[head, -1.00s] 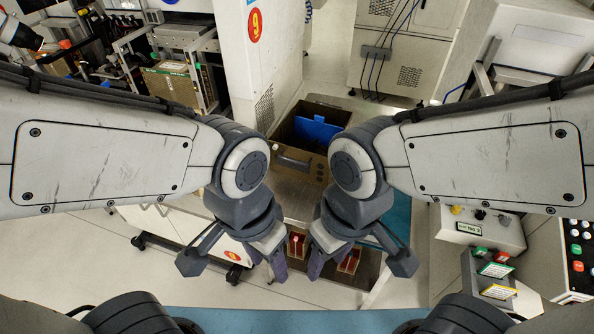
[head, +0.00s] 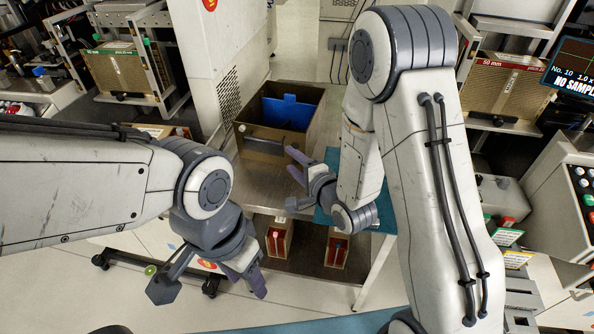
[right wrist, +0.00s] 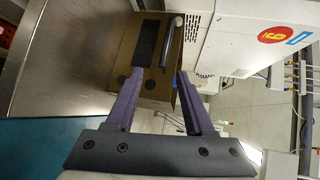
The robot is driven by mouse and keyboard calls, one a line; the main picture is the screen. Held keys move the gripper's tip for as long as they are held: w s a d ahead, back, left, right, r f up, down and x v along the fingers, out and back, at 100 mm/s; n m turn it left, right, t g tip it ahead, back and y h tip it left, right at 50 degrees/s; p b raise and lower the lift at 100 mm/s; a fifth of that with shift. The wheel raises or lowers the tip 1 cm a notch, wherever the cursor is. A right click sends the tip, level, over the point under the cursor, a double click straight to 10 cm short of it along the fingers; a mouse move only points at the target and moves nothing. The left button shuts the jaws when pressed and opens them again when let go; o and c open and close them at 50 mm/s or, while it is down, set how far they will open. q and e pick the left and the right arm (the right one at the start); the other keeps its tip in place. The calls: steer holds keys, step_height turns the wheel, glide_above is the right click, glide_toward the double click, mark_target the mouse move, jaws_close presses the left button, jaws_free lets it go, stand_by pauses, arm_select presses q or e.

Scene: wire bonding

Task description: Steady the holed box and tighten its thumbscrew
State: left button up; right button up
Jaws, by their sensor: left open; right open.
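The brown holed box (head: 255,149) stands on the metal bench with a blue panel (head: 290,112) inside. A grey bar and a small pale knob (head: 241,128) show on its near side; I cannot tell whether the knob is the thumbscrew. My left gripper (head: 262,291) is open, low and apart from the box, in front of the bench.
Two small wooden bins (head: 279,243) with red contents sit on a lower shelf.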

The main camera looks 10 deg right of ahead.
mark_target(281, 146)
arm_select(q)
step_height(281, 146, down, 8)
steer(key=b, duration=0.7)
steer(key=shift+r, duration=0.25)
arm_select(e)
steer(key=shift+m+t, duration=0.4)
steer(key=shift+m, duration=0.3)
steer(key=x, duration=1)
steer(key=shift+w+d, duration=0.25)
steer(key=shift+c, duration=0.3)
jaws_close()
steer(key=shift+d+f, duration=0.1)
